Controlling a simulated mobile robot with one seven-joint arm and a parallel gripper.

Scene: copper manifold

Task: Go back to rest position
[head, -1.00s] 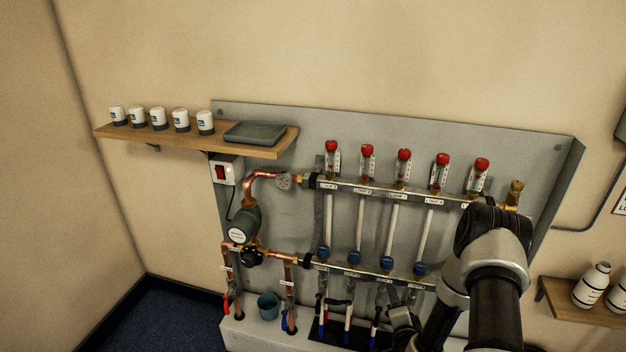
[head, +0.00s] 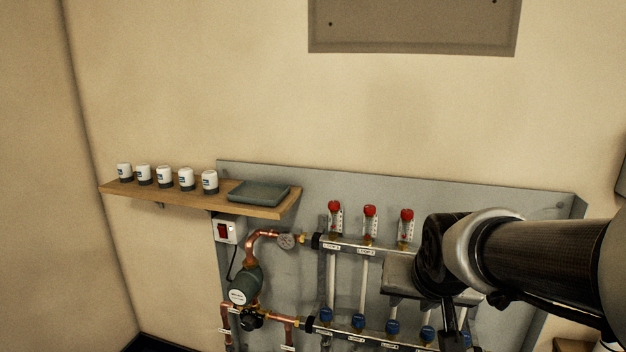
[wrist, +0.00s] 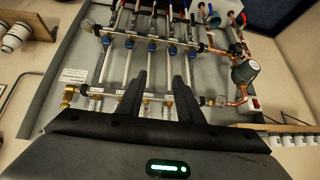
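My gripper shows in the wrist view (wrist: 158,85), where its two dark fingers stand apart with nothing between them. The copper manifold (wrist: 150,42) lies beyond the fingers and appears upside down there. In the head view, my arm comes in from the right and covers the manifold's right part. My gripper's fingers (head: 452,335) show only in part below the wrist, in front of the lower rail. The manifold's upper rail (head: 345,246) carries red-topped flow meters, and its lower rail (head: 345,331) carries blue caps.
A wooden shelf (head: 160,197) at the left holds several white-labelled actuators and a grey tray (head: 258,193). A green pump (head: 243,284) and a red switch (head: 227,230) sit at the manifold's left. A grey panel (head: 412,27) is on the wall above. The wall between is clear.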

